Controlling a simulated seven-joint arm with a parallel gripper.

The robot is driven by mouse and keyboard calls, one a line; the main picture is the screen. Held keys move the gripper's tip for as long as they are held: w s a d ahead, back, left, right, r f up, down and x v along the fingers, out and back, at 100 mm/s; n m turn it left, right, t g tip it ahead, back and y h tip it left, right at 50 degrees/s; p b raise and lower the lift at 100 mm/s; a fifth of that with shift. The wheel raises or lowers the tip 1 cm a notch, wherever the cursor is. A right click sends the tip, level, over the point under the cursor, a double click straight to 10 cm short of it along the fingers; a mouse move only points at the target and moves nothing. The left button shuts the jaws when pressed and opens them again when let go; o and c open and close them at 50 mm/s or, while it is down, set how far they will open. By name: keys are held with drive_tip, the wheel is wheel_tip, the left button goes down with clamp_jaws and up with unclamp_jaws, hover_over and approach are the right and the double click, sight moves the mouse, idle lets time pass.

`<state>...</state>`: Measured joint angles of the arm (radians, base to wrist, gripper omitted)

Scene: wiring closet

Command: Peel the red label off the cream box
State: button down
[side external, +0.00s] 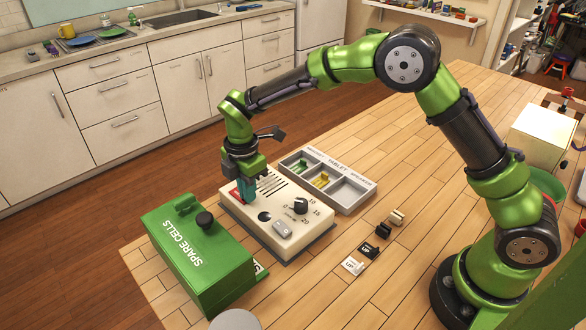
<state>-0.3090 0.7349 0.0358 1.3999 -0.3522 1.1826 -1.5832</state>
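The cream box (318,222) stands on the wooden table, with a black knob (301,205), a dark round hole, a grey button and a row of dark slots on its top. The red label (236,194) shows at the left end of the box top, partly hidden by my gripper. My gripper (245,200) points down at that end, its teal fingers at or just above the label. Whether the fingers are apart or closed on the label's edge is too small to tell. The label appears to lie on the box.
A green box (180,262) marked SPARE CELLS, with a black knob on its lid, stands close left of the cream box. A grey compartment tray (353,210) holding green and yellow pieces lies behind it. Several small black and pale blocks (368,250) lie to the right.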

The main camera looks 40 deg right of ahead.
drive_tip(key=shift+s+r, duration=0.25)
drive_tip(key=shift+r, duration=0.65)
drive_tip(key=shift+s+r, duration=0.25)
drive_tip(key=shift+r, duration=0.6)
idle(0.8)
drive_tip(key=shift+r, duration=0.1)
drive_tip(key=shift+r, duration=2.45)
